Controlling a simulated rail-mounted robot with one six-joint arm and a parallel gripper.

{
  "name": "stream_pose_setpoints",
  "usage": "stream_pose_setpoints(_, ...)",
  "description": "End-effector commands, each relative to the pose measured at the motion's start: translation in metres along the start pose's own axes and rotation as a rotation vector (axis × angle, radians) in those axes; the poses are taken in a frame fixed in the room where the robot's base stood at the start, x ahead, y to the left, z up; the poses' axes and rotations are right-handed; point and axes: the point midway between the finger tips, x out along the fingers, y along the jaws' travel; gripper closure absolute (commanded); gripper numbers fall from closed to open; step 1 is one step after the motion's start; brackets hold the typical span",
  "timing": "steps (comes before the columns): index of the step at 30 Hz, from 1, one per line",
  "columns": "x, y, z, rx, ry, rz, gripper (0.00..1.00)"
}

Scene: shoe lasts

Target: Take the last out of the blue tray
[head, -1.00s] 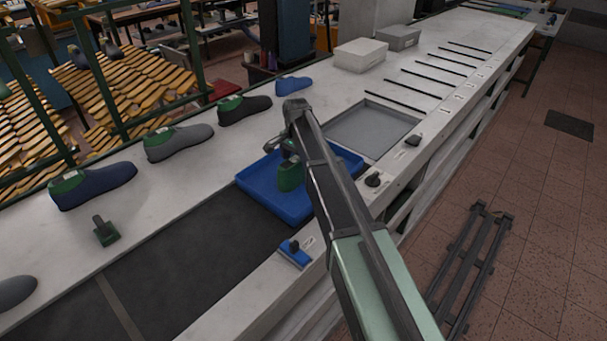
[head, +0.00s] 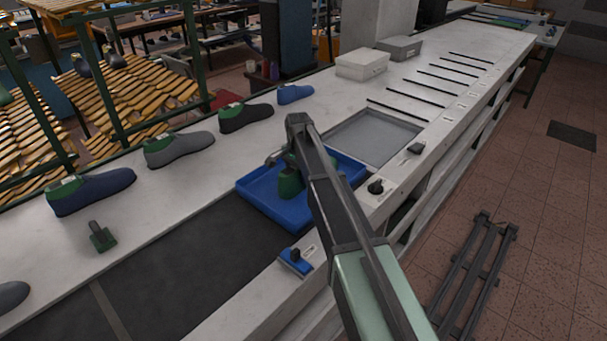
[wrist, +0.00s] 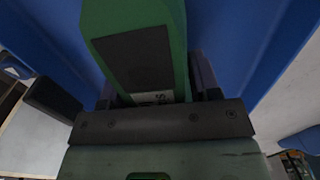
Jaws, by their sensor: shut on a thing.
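The green last (head: 289,183) is over the blue tray (head: 262,207), partly hidden by my arm in the head view. I cannot tell whether it touches the tray floor. My gripper (wrist: 152,92) is shut on the last, which shows green with a dark patch (wrist: 142,58) in the wrist view. The fingers lie on either side of it. The blue tray also fills much of the wrist view's background (wrist: 235,35). In the head view the gripper's fingers are mostly hidden behind my arm.
A grey recessed tray (head: 375,137) lies right behind the blue tray. Several shoes on lasts, such as a grey one (head: 180,150), stand along the left ledge. A dark belt (head: 190,255) runs in front. Small blue (head: 295,262) and black (head: 375,187) holders sit on the near edge.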

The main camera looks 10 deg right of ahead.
Motion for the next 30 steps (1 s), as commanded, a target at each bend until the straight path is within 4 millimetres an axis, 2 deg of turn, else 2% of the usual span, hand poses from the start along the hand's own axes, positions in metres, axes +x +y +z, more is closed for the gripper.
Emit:
stream_pose_setpoints(8,-0.011,0.0,0.0,0.0,0.0,0.0,0.95)
stream_pose_setpoints(14,-0.041,0.0,0.0,0.0,0.0,0.0,0.95)
stream_pose_setpoints(20,-0.095,0.0,0.0,0.0,0.0,0.0,0.95)
stream_pose_setpoints(24,-0.144,0.0,0.0,0.0,0.0,0.0,0.95)
stream_pose_setpoints(27,-0.174,0.0,0.0,0.0,0.0,0.0,0.95)
stream_pose_setpoints(30,-0.193,0.0,0.0,0.0,0.0,0.0,0.95)
